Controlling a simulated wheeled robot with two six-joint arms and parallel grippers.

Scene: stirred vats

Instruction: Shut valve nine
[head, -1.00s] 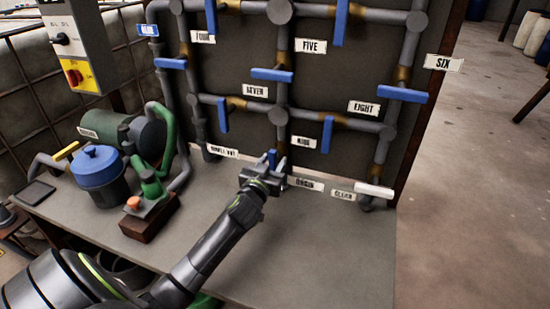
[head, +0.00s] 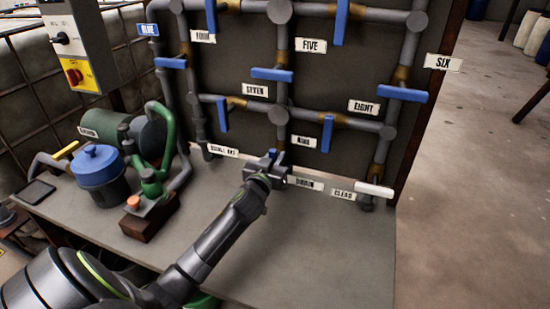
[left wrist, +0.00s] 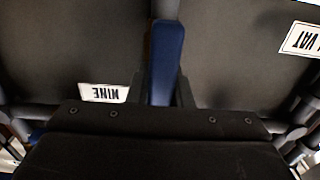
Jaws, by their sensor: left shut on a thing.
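The white label NINE (head: 303,142) is beside the lower middle upright pipe; it shows upside down in the left wrist view (left wrist: 104,93). The blue lever of valve nine (left wrist: 167,62) stands upright in the wrist picture, in line with a grey pipe end above it. In the head view only the lever's blue tip shows above my jaws. My left gripper (head: 268,165) is shut on this lever, with its fingers on either side of it. My right gripper is not in view.
Other blue levers are close by, one near label EIGHT (head: 363,107) and one (head: 222,115) to the left. A white-handled valve (head: 374,189) is at the right. A blue-lidded pot (head: 98,166) and a green-piped pump stand left on the bench (head: 330,250).

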